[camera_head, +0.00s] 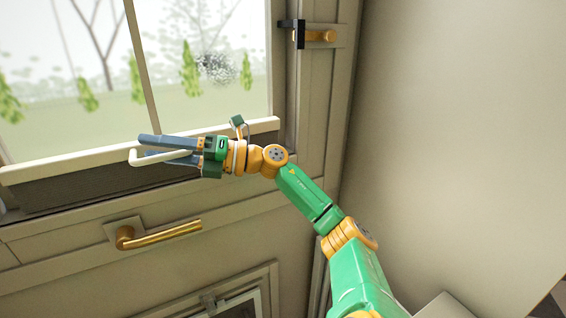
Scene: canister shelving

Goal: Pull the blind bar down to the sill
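The pale blind bar (60,166) runs across the lower window, sloping up to the right. A dark strip (75,188) shows below it, above the door's lower rail. A white loop-shaped handle (139,162) stands out at the bar's middle. My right gripper (146,148) reaches in from the right, at the handle. Its two dark fingers are apart, one above and one below the handle's level; the white rod shows between and in front of them. I cannot tell whether they touch it. My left gripper is not in view.
A brass lever handle (160,235) sticks out below the bar. A brass latch with a black part (299,34) is on the frame at upper right. A framed pane (240,305) is at the bottom. A plain wall (450,120) fills the right.

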